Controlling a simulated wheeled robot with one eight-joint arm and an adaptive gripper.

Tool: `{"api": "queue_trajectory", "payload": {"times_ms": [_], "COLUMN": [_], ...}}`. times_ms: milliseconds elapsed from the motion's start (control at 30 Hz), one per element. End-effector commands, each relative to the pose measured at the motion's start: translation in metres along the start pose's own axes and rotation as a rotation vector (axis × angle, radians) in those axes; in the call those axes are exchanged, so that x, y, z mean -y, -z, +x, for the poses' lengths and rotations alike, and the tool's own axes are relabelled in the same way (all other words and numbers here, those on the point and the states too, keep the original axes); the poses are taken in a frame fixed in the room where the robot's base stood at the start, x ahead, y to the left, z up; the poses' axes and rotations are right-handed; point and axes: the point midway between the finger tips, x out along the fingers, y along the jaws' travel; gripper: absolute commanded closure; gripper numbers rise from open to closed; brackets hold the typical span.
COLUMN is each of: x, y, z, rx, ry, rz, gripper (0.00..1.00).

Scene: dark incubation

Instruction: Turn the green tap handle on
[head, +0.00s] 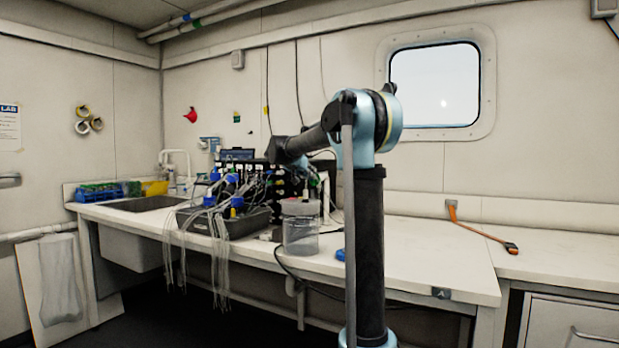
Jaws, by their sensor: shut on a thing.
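My arm reaches left from its upright column, over the bench, to a black rack (262,178) crowded with tubes and fittings. Its wrist bends down at the rack's right part, where my gripper (313,178) is small, dark and partly hidden among the fittings. It is shut at a small green spot, the green tap handle as far as I can tell. The handle's shape and angle are too small and covered to make out.
A grey tray (240,226) with blue-capped bottles and hanging clear tubes stands before the rack. A clear lidded container (300,232) is close on its right. A sink (143,203) lies left.

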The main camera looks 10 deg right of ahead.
Motion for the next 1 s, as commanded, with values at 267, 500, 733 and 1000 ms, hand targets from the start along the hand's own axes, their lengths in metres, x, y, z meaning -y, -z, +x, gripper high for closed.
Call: {"api": "queue_trajectory", "payload": {"times_ms": [267,500,733,1000], "x": [0.011,0.017,0.022,0.024], "y": [-0.001,-0.003,-0.005,-0.006], "z": [0.0,0.001,0.002,0.003], "rx": [-0.002,-0.002,-0.003,-0.003], "ry": [-0.082,-0.16,-0.217,-0.254], "rz": [-0.21,-0.397,-0.536,-0.626], "gripper": [1.0,1.0,1.0,1.0]}}
